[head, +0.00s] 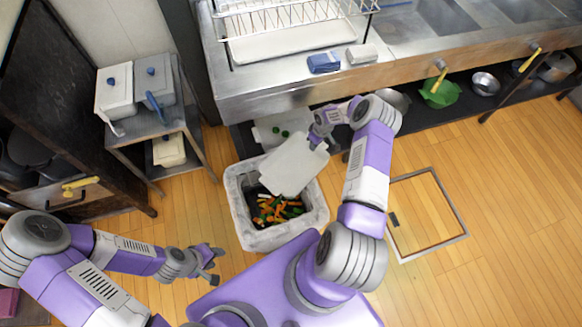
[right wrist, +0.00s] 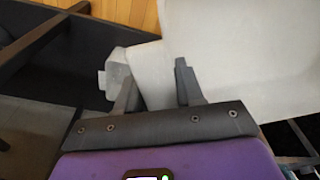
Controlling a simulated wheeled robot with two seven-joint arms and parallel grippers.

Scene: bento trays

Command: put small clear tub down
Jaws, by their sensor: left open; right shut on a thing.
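The small clear tub (head: 293,165) looks pale and whitish. It is tilted, with one flat face showing, above the back part of a large grey-white bin (head: 243,222); its inside is hidden. My right gripper (head: 317,141) is shut on its upper right edge. In the right wrist view the fingers (right wrist: 156,90) close on a pale part of the tub (right wrist: 150,72), and its broad face (right wrist: 225,50) fills the upper right. My left gripper (head: 213,263) is open and empty over the floor, left of the bin and nearer to me.
Orange and green vegetable scraps (head: 277,210) lie in the bin. The steel counter (head: 270,85) holds a dish rack, a blue sponge (head: 323,63) and sinks. A cart (head: 150,130) with lidded containers stands left.

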